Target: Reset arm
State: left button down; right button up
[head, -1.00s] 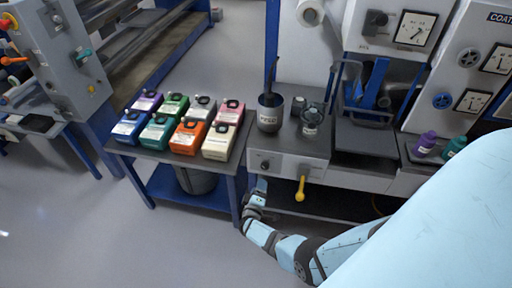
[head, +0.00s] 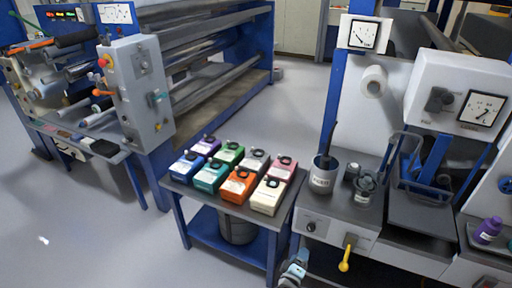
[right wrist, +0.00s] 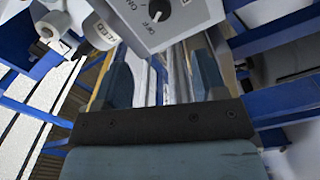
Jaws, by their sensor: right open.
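My right gripper (head: 294,270) shows at the bottom edge of the head view, low beside the grey counter and right of the small table. In the right wrist view the right gripper (right wrist: 163,78) has its two dark fingers apart, with nothing held between them. Behind the fingers are metal bars and a grey panel with an on/off knob (right wrist: 158,10). Most of my right arm is outside the head view. My left gripper is not in view.
A small blue-legged table (head: 190,191) carries several coloured boxes. Right of it, a counter (head: 322,228) holds a labelled cup (head: 323,178), with a yellow handle (head: 346,258) at its front. A large roller machine (head: 140,95) stands left. Grey floor is clear at front left.

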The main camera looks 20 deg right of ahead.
jog(key=s+a+r+y, duration=0.8)
jog(key=s+a, duration=0.1)
jog(key=s, duration=0.2)
jog(key=s+a+r+m+y, duration=0.1)
jog(key=s+a+r+y, duration=0.7)
jog(key=s+a, duration=0.2)
jog(key=shift+s+r+g+y+p, duration=0.3)
jog(key=shift+s+g+y+p, duration=0.1)
jog(key=shift+s, duration=0.1)
